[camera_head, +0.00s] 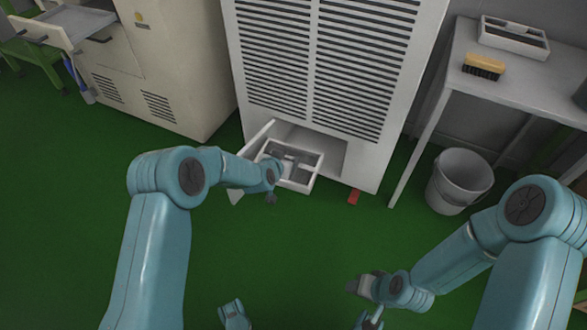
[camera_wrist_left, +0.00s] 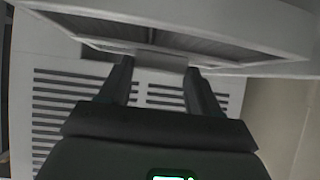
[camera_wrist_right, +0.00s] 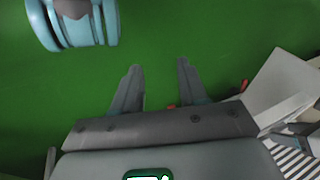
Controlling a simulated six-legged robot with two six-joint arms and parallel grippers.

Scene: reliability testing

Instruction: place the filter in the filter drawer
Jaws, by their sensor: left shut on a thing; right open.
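The filter, seemingly the white frame with crossbars and grey panels (camera_head: 316,172), is low in front of the louvred cabinet, partly across its bottom opening (camera_head: 331,152). In the left wrist view the frame (camera_wrist_left: 240,36) fills the top, with a grey tab (camera_wrist_left: 160,61) between my fingers. My left gripper (camera_head: 287,157) is shut on that tab. I cannot tell whether the frame touches the opening or a drawer inside. A slanted white panel (camera_head: 257,133) stands at the opening's left side, partly hidden by my left arm. My right gripper (camera_wrist_right: 154,85) is open and empty above the green floor.
A red piece (camera_head: 354,196) lies at the cabinet's foot. A grey bucket (camera_head: 459,180) stands to the right, beside a table (camera_head: 520,85) bearing a brush (camera_head: 484,66) and a tray (camera_head: 514,33). A beige cabinet (camera_head: 165,65) stands left.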

